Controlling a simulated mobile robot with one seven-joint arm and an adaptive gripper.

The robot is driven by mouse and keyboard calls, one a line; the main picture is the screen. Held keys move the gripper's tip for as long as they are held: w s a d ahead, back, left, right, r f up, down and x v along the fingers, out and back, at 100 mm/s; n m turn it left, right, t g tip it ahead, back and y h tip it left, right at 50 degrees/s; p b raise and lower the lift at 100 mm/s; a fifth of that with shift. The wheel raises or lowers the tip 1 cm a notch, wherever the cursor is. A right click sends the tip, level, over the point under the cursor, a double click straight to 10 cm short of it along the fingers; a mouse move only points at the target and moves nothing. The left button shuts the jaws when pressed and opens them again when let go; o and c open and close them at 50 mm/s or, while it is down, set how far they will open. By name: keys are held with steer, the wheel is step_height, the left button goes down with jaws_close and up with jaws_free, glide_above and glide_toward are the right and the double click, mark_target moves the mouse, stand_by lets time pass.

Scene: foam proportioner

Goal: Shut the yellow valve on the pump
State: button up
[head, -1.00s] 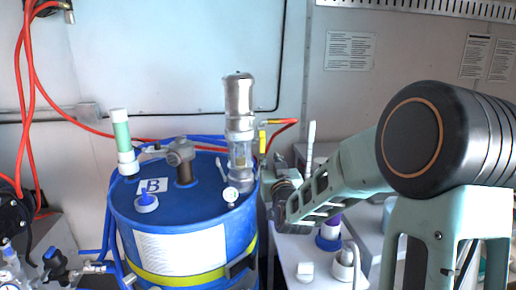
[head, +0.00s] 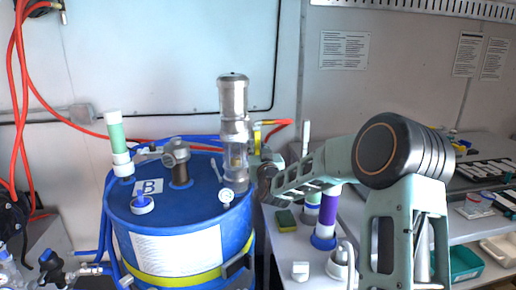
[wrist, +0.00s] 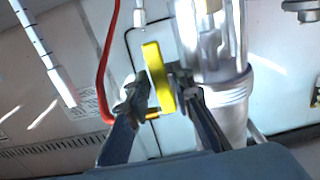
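The pump (head: 233,110) is a silver upright cylinder with a clear section, standing on the blue drum (head: 190,215). The yellow valve handle (head: 257,141) is a small bar just right of the pump; it also shows close up in the wrist view (wrist: 155,65).
A red hose (head: 277,130) meets a yellow fitting behind the valve. The wall is close behind.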

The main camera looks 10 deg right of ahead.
steer(key=shift+w, duration=0.1)
steer(key=shift+c, duration=0.4)
jaws_close()
steer(key=shift+f+n+b, duration=0.1)
steer(key=shift+n+b, duration=0.2)
steer(key=shift+b, duration=0.15)
steer(key=shift+d+r+n+b, duration=0.65)
steer(key=shift+r+n+b, duration=0.05)
steer(key=shift+n+b, duration=2.3)
steer(key=shift+d+r+n+b, duration=0.7)
steer(key=shift+n+b, duration=2.1)
steer(key=shift+b, duration=0.35)
steer(key=shift+d+r+n+b, duration=0.65)
steer(key=shift+n+b, duration=2.25)
steer(key=shift+b, duration=0.2)
steer(key=shift+o, duration=0.4)
jaws_free()
steer(key=shift+r, duration=0.1)
